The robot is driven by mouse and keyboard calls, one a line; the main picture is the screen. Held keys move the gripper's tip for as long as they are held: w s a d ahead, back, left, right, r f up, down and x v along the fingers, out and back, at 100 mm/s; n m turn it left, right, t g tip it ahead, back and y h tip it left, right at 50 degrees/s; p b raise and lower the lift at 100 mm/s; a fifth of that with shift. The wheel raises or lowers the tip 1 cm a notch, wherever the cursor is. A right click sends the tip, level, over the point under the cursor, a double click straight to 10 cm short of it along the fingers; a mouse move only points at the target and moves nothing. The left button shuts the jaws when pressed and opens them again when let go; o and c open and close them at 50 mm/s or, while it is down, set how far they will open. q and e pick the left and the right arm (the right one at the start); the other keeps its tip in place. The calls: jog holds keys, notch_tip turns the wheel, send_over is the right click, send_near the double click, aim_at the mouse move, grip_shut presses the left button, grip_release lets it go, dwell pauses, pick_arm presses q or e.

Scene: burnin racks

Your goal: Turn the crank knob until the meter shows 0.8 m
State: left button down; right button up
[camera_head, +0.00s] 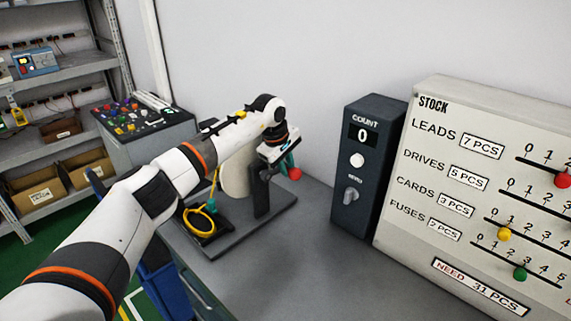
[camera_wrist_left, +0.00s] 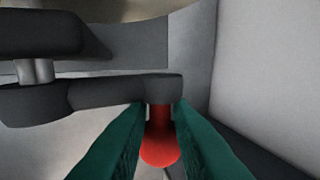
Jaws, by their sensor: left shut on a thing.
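The red crank knob (camera_head: 295,173) shows at the end of my left arm, beside a grey stand (camera_head: 262,195) with a beige reel (camera_head: 236,172). My left gripper (camera_head: 287,164) is at the knob. In the left wrist view, the green fingers of my left gripper (camera_wrist_left: 160,112) are shut around the red knob (camera_wrist_left: 160,150), one on each side. The dark crank arm (camera_wrist_left: 110,92) runs left from the knob. My arm hides part of the reel and stand. I see no length reading in metres. My right gripper is out of view.
A yellow cable coil (camera_head: 198,222) lies on the stand's base, left of the reel. A dark counter box (camera_head: 357,210) reading 0 and a stock board (camera_head: 420,192) stand to the right. Shelves (camera_head: 60,75) and a button panel (camera_head: 135,125) are at left. The front bench is clear.

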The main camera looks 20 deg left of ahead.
pick_arm(q)
jog(key=shift+d+f, duration=0.25)
